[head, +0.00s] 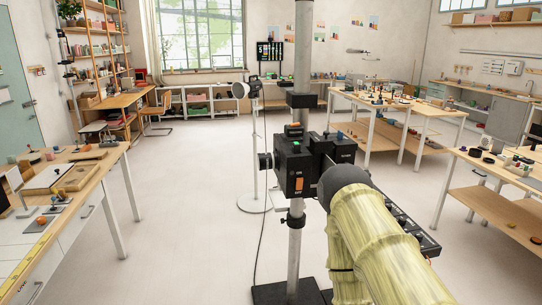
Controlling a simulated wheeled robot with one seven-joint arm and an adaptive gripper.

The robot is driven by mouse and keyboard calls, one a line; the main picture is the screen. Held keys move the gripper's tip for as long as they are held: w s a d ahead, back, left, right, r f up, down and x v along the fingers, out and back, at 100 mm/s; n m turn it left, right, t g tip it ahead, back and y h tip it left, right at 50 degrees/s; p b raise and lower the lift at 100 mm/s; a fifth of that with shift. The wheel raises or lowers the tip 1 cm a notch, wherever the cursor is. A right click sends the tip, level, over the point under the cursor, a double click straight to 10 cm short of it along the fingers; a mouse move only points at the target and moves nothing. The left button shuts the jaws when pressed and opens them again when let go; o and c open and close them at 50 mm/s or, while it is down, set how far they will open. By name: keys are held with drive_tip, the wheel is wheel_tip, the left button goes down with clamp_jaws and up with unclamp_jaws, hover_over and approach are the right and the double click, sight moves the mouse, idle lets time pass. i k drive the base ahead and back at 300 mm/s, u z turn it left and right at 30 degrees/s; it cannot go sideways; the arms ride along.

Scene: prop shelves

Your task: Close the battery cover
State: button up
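A black box-shaped device (293,168) is mounted on an upright grey pole in the middle of the head view. It has an orange switch on its near face and a round knob or lens on its left side. More black blocks (340,148) adjoin it on the right. I cannot make out which part is the battery cover, or whether it is open. My arm (385,245), with a yellow-green surface, reaches in from the lower right. Its dark grey rounded end (343,180) overlaps the device's right side. My gripper's fingers cannot be told apart from the black parts there.
A dark panel with knobs (415,232) shows behind my arm. The pole stands on a black base (290,292); a cable hangs beside it. A white lamp stand (254,202) is behind. Workbenches (108,165) line both sides, with open floor (190,200) left of the pole.

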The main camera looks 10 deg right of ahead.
sight(324, 143)
drive_tip(key=u, duration=0.05)
drive_tip(key=k, duration=0.55)
drive_tip(key=z, duration=0.8)
drive_tip(key=i, duration=1.15)
drive_tip(key=u, duration=0.2)
